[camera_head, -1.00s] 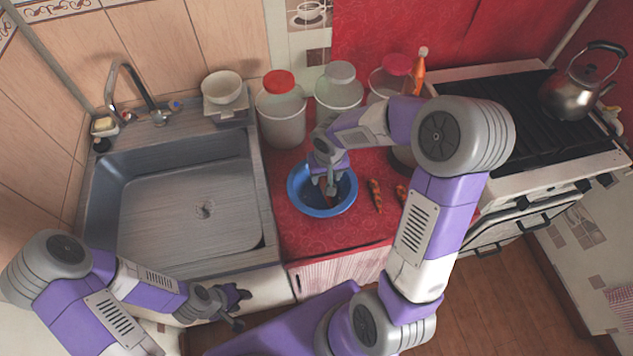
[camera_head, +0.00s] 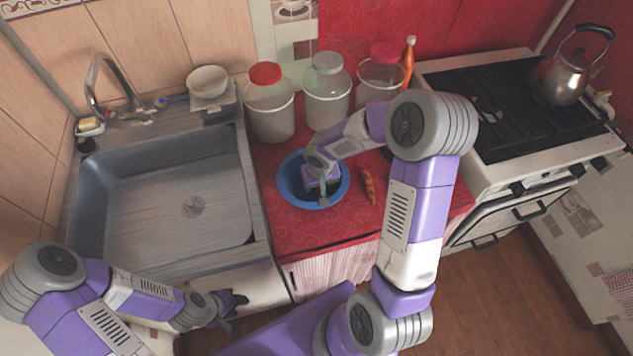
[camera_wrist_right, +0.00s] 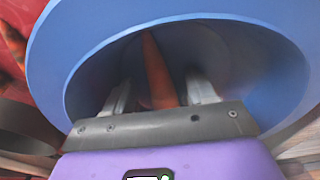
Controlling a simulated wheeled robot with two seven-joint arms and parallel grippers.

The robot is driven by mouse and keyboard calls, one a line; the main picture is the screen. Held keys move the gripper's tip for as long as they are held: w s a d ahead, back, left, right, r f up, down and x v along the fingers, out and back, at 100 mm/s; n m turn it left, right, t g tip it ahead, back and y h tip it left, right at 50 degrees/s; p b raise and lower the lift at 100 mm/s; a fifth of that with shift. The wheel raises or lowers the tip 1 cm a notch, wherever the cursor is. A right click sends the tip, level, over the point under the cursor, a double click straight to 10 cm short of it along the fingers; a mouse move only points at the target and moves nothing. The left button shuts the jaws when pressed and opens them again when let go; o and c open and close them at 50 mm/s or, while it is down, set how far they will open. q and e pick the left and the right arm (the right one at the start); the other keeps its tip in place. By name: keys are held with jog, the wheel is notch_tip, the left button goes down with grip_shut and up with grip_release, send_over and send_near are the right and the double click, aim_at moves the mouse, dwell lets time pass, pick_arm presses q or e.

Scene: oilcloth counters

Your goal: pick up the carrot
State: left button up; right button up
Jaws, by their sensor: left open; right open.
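A smooth orange, tapered carrot (camera_wrist_right: 158,70) lies in the blue bowl (camera_wrist_right: 90,30), seen in the right wrist view. My right gripper (camera_wrist_right: 157,92) reaches into the bowl with its fingers open, one on either side of the carrot. I cannot tell whether they touch it. In the head view the blue bowl (camera_head: 288,193) stands on the red counter, and my right gripper (camera_head: 321,190) is inside it, hiding the carrot. My left gripper (camera_head: 232,313) is open and empty, low in front of the sink.
A rough orange-brown item (camera_head: 368,186) lies right of the bowl. Lidded jars, red (camera_head: 270,110), grey (camera_head: 327,95) and pink (camera_head: 381,78), stand behind, with an orange bottle (camera_head: 408,62). The sink (camera_head: 190,190) is left, the stove (camera_head: 510,110) with kettle (camera_head: 562,75) right.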

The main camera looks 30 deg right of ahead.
grip_shut()
jog(key=shift+r, duration=0.1)
notch_tip(320, 180, up, 13)
jog(key=p, duration=0.6)
jog(key=shift+r+p, duration=0.15)
jog(key=shift+p, duration=0.2)
dwell(0.3)
